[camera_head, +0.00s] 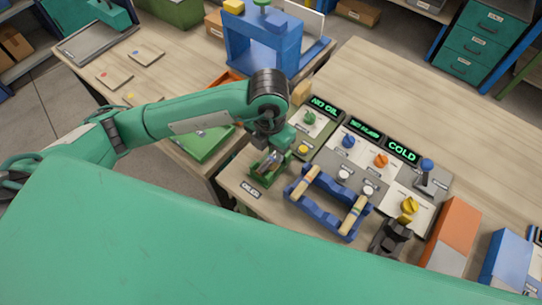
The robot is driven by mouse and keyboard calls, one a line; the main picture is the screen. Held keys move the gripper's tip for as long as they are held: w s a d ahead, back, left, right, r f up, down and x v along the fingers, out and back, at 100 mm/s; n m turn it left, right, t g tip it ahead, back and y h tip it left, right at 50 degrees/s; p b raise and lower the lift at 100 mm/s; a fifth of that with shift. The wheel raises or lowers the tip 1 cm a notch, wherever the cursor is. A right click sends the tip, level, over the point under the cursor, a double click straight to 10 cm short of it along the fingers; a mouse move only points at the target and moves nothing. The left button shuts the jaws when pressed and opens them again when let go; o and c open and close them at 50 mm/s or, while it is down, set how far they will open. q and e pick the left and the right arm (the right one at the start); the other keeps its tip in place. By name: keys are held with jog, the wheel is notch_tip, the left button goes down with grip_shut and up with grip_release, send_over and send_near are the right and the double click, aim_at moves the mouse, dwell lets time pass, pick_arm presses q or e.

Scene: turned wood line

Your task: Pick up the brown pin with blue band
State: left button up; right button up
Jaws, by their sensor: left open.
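My left gripper (268,163) is open and points down over the small green oiler stand (262,180) at the table's near edge. Something small and brownish shows at the fingers, but I cannot tell whether it is the brown pin with the blue band. A blue rack (322,214) stands right of the gripper and carries two pale wooden pins. One pin (306,181) lies across its left part, the other pin (353,215) across its right part. Their bands are too small to read surely. My right gripper does not show.
Behind the rack are panels with coloured knobs and lit signs, one reading COLD (402,150). A dark device (390,238), an orange block (452,228) and a blue-and-white box (507,258) stand to the right. A blue press frame (262,45) stands behind my left arm. The right tabletop is clear.

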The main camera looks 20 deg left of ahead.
aim_at(270, 159)
pick_arm(q)
notch_tip(270, 159, down, 4)
jog(key=shift+w+a+r+p, duration=0.1)
jog(key=shift+a+r+p, duration=0.05)
jog(key=shift+p, duration=0.65)
jog(key=shift+f, duration=0.55)
grip_shut()
jog(key=shift+r, duration=0.1)
